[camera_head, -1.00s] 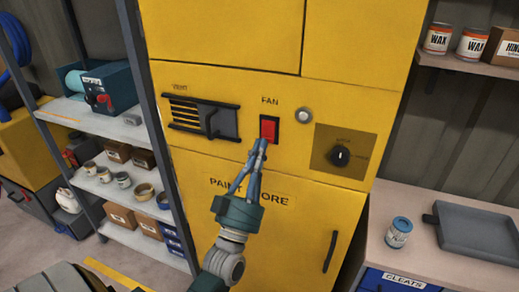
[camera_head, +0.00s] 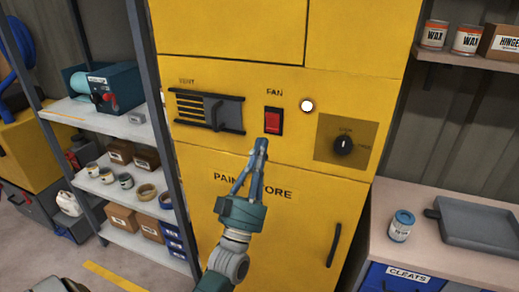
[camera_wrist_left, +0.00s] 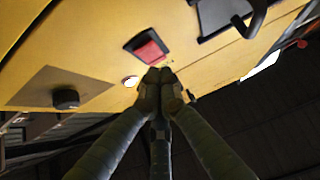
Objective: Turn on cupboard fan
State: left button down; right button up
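The yellow paint store cupboard (camera_head: 290,218) fills the middle of the head view. Its red fan rocker switch (camera_head: 272,121) sits in a black frame under the label "FAN"; it also shows in the left wrist view (camera_wrist_left: 151,51). The round lamp (camera_head: 306,105) right of the switch glows white. My left gripper (camera_head: 261,146) is shut and empty, its fingertips just below the switch and apart from it in the picture. The wrist view shows its fingertips (camera_wrist_left: 159,76) together beside the switch. My right gripper is not in view.
A vent with a slider (camera_head: 208,111) is left of the switch, and a rotary knob (camera_head: 344,146) is right of it. A shelf rack (camera_head: 125,127) stands left. A bench (camera_head: 390,246) with a can (camera_head: 401,226) and tray (camera_head: 478,224) stands right.

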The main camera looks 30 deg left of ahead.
pick_arm(q)
jog(key=w+f+b+v, duration=0.1)
jog(key=b+v, duration=0.2)
jog(key=v, duration=0.7)
jog(key=shift+b, duration=0.3)
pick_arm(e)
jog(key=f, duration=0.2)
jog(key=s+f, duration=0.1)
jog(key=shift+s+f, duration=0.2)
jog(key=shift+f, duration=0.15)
pick_arm(q)
jog(key=shift+a+f, duration=0.1)
jog(key=shift+f, duration=0.05)
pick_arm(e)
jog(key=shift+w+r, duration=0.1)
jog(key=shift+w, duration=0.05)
